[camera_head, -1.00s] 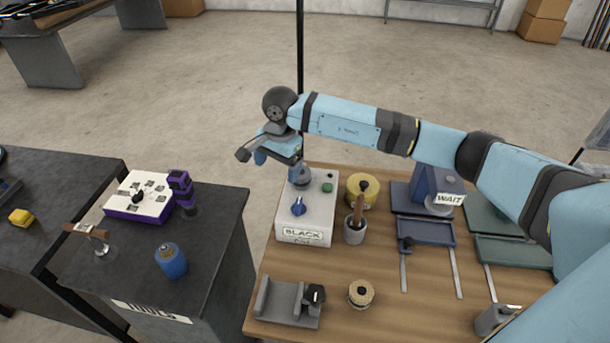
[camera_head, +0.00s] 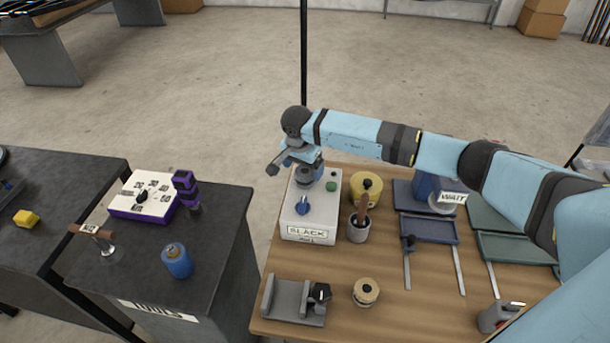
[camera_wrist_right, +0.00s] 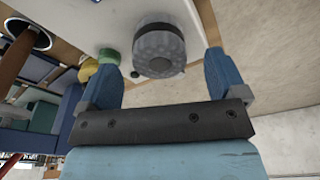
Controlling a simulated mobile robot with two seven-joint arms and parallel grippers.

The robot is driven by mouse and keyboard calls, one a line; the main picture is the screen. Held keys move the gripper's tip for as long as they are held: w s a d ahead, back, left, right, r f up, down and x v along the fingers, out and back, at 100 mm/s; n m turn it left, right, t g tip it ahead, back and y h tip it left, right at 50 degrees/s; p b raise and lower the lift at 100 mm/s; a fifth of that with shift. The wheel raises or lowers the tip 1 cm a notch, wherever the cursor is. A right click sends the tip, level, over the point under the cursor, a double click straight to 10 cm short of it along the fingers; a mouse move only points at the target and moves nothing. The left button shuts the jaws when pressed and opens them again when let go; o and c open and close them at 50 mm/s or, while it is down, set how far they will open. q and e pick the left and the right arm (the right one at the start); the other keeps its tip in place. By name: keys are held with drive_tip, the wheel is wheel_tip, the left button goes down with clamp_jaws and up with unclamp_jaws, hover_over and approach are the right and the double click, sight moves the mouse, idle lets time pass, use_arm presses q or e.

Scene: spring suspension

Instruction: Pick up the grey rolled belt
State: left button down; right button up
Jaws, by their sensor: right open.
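The grey rolled belt (camera_wrist_right: 159,50) shows in the right wrist view as a round dark-grey roll on top of the white box. In the head view the belt (camera_head: 306,179) is partly hidden under my right gripper. The white box marked SLACK (camera_head: 312,222) has a blue knob and a green button. My right gripper (camera_head: 304,161) is above the belt. In the wrist view its blue fingers (camera_wrist_right: 162,69) are spread, with the roll lying between and just beyond their tips. I cannot tell whether they touch it. My left gripper is not in view.
A yellow roll (camera_head: 366,189) and a grey cup with a wooden handle (camera_head: 359,229) stand right of the box. A grey holder (camera_head: 293,301) and a tan roll (camera_head: 366,292) lie in front. Blue trays (camera_head: 428,230) are farther right.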

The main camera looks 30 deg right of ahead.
sight(305, 171)
drive_tip(key=f, duration=0.3)
drive_tip(key=shift+w+d+f, duration=0.15)
drive_tip(key=shift+d+f, duration=0.15)
drive_tip(key=shift+d, duration=0.05)
drive_tip(key=c, duration=1.1)
drive_tip(key=shift+r, duration=0.15)
